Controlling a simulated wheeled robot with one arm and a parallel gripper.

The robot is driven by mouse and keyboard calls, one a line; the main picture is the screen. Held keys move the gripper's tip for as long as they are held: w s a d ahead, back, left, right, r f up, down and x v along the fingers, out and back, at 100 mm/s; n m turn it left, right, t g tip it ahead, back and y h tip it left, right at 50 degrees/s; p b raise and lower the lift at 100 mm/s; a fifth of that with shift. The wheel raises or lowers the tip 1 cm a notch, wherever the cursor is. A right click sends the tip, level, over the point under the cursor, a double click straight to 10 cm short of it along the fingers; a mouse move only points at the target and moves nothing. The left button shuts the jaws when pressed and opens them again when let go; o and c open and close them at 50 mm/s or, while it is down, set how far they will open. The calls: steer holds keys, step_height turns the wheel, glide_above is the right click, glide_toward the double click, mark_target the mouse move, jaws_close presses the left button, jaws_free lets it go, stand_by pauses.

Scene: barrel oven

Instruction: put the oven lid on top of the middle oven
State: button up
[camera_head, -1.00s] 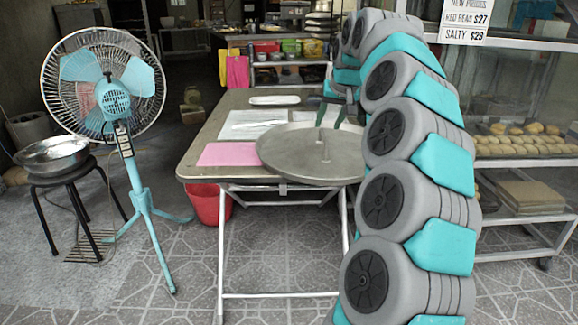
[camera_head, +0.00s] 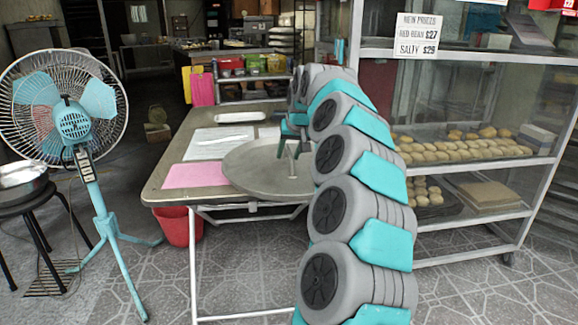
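The oven lid (camera_head: 256,177) is a large round grey metal disc with a short upright rod handle at its centre. It lies flat on the table, near the front edge. My gripper (camera_head: 290,153) is above the lid's centre, pointing down, with its dark green fingers apart. The fingertips are at about the height of the handle's top. Their exact contact with the handle is too small to tell. My arm hides the lid's right side. No oven can be made out in view.
The table (camera_head: 165,165) also holds a pink sheet (camera_head: 194,175), pale papers (camera_head: 215,143) and a white tray (camera_head: 240,117). A blue fan (camera_head: 75,120) and a stool with a metal bowl (camera_head: 20,178) stand left. A glass bread shelf (camera_head: 540,190) stands right. Tiled floor is open in front.

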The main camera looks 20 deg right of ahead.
jaws_close()
stand_by(1.3)
